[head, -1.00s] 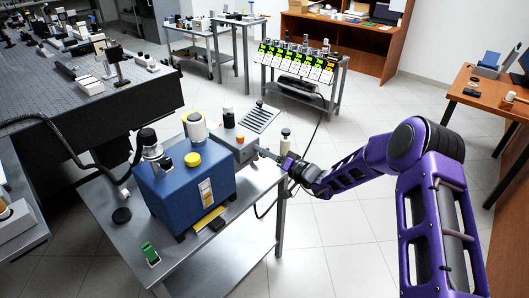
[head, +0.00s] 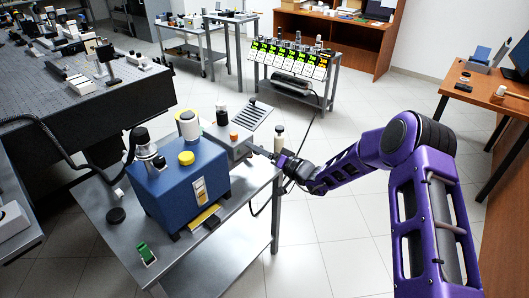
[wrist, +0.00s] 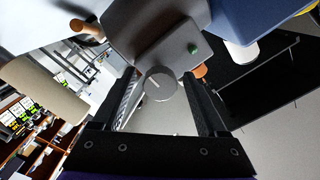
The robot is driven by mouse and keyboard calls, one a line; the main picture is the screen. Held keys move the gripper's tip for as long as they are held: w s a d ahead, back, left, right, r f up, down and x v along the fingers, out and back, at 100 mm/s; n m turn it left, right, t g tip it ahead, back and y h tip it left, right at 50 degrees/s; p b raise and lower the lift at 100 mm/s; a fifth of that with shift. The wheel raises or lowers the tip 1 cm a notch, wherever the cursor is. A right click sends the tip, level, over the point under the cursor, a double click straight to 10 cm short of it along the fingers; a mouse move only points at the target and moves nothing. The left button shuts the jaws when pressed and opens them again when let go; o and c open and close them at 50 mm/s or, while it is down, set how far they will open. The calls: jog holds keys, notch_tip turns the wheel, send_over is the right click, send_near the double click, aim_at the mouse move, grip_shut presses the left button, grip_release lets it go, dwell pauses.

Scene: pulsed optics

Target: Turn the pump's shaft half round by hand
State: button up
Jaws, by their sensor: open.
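The pump is a blue box (head: 187,188) with a grey motor housing (head: 229,147) at its right end, on a metal cart. In the wrist view the grey housing (wrist: 150,30) fills the top. A round grey shaft end (wrist: 160,84) with a short pale line across its face sticks out of it towards me. My gripper (head: 264,151) reaches the housing's end from the right. In the wrist view its two dark fingers (wrist: 161,92) are open, one on each side of the shaft end. I see gaps beside it; contact at the hidden tips cannot be told.
A cream bottle (head: 279,140) with a dark cap stands close behind my gripper; a large cream cylinder (wrist: 42,92) shows at the left in the wrist view. The metal cart (head: 110,190) also bears a green item (head: 146,254). Open floor lies to the right.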

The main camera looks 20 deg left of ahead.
jog(key=v, duration=1.7)
jog(key=shift+d+p, duration=0.2)
jog(key=shift+p, duration=0.25)
jog(key=shift+s, duration=0.1)
